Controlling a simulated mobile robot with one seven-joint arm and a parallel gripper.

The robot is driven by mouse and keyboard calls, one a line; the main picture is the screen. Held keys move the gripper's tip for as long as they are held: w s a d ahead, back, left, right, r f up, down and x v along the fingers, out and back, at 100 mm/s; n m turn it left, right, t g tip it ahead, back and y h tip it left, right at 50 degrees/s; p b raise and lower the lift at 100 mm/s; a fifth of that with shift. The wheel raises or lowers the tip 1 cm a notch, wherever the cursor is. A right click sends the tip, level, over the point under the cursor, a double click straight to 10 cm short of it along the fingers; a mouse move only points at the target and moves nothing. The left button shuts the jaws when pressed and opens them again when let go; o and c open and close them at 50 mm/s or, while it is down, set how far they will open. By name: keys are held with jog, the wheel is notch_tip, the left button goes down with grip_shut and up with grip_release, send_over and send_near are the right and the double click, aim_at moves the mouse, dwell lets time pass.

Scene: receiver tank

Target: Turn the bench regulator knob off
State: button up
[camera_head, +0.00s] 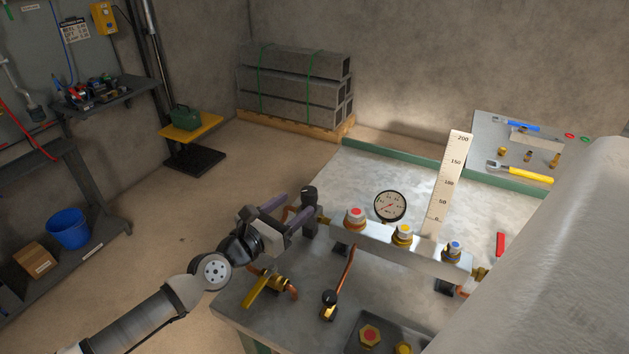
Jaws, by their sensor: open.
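A metal manifold bar (395,248) runs across the bench. A black knob on a dark body (309,194) stands at its left end and looks like the regulator knob, though no label is readable. My gripper (298,208) is open beside it, with its two purple-grey fingers pointing toward it. I cannot tell whether the fingers touch the knob or straddle it. A round gauge (390,205) stands behind the bar.
A yellow-handled valve (262,288) and a black-knobbed brass fitting (329,301) are in front of the bar. A white scale (449,182) stands behind it. A large grey tank (560,250) blocks the right side. The bench top (355,170) behind the gauge is mostly clear.

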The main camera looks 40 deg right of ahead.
aim_at(308, 188)
jog(key=d+p, duration=0.1)
jog(key=d, duration=0.1)
jog(key=w+d+p, duration=0.1)
jog(key=d, duration=0.2)
jog(key=d+p, duration=0.1)
jog(key=d, duration=0.2)
jog(key=shift+w, duration=0.25)
jog(key=shift+c, duration=0.3)
jog(key=c, duration=0.9)
jog(key=shift+c, duration=0.2)
jog(key=shift+n+t, duration=0.5)
jog(key=shift+t, duration=0.2)
jog(key=n+t+y, duration=0.1)
jog(key=t, duration=0.1)
jog(key=n+t+y+p, duration=0.1)
jog(key=t, duration=0.1)
jog(key=n+t+y, duration=0.1)
jog(key=n, duration=0.1)
jog(key=shift+w+t+p, duration=0.3)
jog(key=shift+t+p, duration=0.05)
jog(key=shift+t, duration=0.05)
jog(key=n+t+y, duration=0.2)
jog(key=t+y, duration=0.1)
jog(key=shift+w+a+n, duration=0.2)
jog(key=shift+a+n, duration=0.05)
jog(key=shift+n, duration=0.15)
jog(key=shift+w+a+n+t+y, duration=0.1)
jog(key=shift+n+t+y, duration=0.6)
jog(key=shift+t+y, duration=0.15)
